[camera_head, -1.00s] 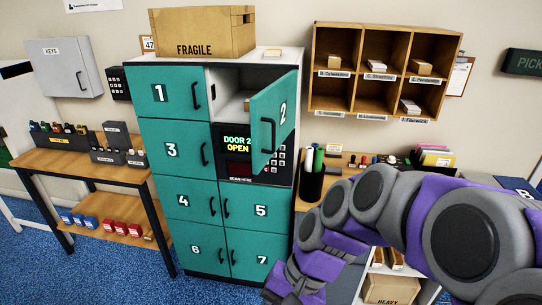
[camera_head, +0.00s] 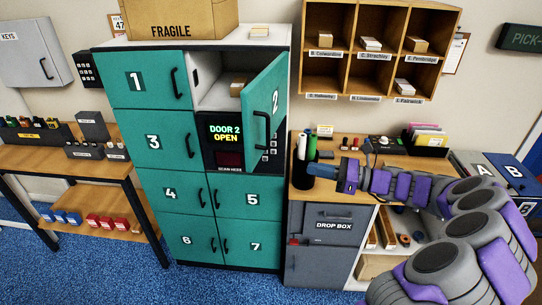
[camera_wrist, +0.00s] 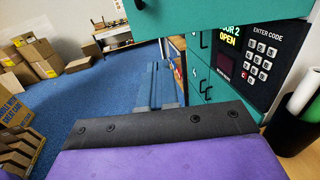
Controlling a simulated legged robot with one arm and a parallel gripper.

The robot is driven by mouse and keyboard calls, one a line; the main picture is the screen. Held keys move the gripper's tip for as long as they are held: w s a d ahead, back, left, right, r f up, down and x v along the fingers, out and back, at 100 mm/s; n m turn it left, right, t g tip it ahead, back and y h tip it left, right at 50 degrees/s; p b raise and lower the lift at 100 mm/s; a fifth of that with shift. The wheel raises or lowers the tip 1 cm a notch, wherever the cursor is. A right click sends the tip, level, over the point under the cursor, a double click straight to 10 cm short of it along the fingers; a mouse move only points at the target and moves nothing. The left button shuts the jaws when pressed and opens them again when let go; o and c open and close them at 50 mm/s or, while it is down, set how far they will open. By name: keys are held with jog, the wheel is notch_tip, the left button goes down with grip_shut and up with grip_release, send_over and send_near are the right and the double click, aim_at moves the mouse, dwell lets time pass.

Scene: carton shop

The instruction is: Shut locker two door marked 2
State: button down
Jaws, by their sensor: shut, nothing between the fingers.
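The teal locker two door (camera_head: 262,98), marked 2, stands open in the head view. It is hinged on the right and swung outward, with a dark handle on its face. The locker two compartment (camera_head: 215,93) shows open beside it, with a small tan box (camera_head: 238,89) inside. The panel below reads "DOOR 2 OPEN". My gripper (camera_head: 312,170) is shut and empty, to the right of and below the door, apart from it. In the wrist view, the blue fingers (camera_wrist: 160,75) point ahead, and a teal door (camera_wrist: 220,22) crosses the top.
The keypad panel (camera_head: 232,145) sits under locker two. A dark cup of markers (camera_head: 302,172) stands on the wooden counter (camera_head: 345,160), close to my gripper in the picture. A FRAGILE carton (camera_head: 180,20) sits on top. Blue floor is clear in front.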

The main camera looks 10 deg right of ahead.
aim_at(259, 157)
jog(key=b+x, duration=0.2)
jog(key=x, duration=1.1)
jog(key=shift+w+a, duration=0.25)
jog(key=shift+a, duration=0.05)
jog(key=shift+w, duration=0.1)
